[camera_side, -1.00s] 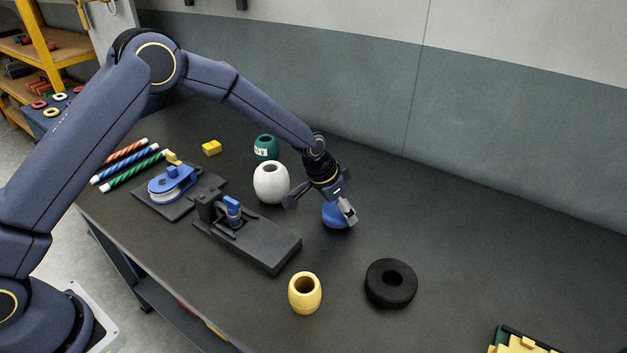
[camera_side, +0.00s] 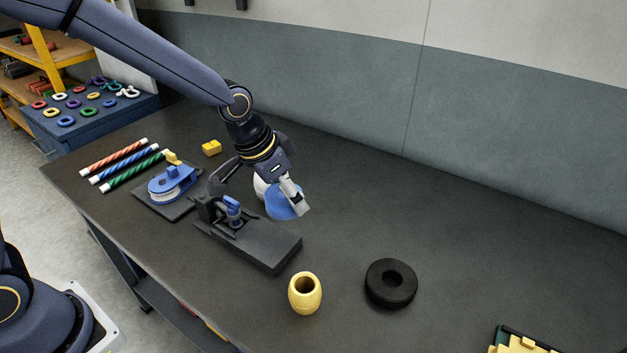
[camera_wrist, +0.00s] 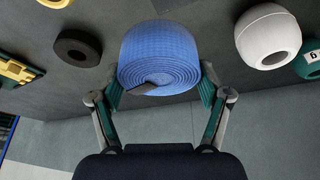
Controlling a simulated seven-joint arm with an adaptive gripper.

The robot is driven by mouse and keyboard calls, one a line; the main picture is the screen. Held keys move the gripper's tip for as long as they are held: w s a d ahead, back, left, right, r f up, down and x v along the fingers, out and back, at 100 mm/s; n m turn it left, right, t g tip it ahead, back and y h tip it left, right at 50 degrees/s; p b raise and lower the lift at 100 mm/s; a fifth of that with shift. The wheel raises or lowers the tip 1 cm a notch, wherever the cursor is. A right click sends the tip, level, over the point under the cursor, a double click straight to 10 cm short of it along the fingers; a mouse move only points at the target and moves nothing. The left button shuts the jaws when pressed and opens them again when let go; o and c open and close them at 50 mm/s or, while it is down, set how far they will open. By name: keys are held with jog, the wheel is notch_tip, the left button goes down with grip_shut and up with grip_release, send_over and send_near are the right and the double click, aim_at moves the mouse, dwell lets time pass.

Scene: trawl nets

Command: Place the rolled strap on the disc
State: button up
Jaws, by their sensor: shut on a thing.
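The rolled strap (camera_wrist: 160,58) is a blue, tightly wound coil in the wrist view. My gripper (camera_wrist: 160,88) is shut on it, with a finger on each side. In the side view my gripper (camera_side: 290,198) holds the strap (camera_side: 279,206) above the table, near the black fixture. The disc (camera_side: 391,284) is a thick black ring with a central hole, lying flat on the table at the right front, apart from the strap. It also shows at the upper left of the wrist view (camera_wrist: 66,50).
A yellow barrel float (camera_side: 305,294) stands left of the disc. The black fixture (camera_side: 262,243) and a blue-topped device (camera_side: 172,186) lie to the left. Table right of the disc is mostly free.

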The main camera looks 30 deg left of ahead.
jog(key=s+d+r+m+h, duration=0.1)
jog(key=s+d+r+m, duration=0.1)
jog(key=s+d, duration=0.35)
jog(key=s+d+r+m, duration=0.1)
jog(key=s+d, duration=0.1)
jog(key=d, duration=0.7)
send_near(402, 275)
jog(key=shift+w+d+f, duration=0.5)
jog(key=shift+w+f, duration=0.2)
jog(key=shift+w+d+f, duration=0.2)
jog(key=shift+w+f, duration=0.1)
jog(key=shift+f, duration=0.15)
jog(key=shift+w+d+f, duration=0.1)
jog(key=shift+w+f, duration=0.05)
jog(key=shift+f, duration=1.55)
jog(key=shift+f, duration=0.1)
jog(key=o, duration=1.3)
jog(key=shift+c, duration=0.2)
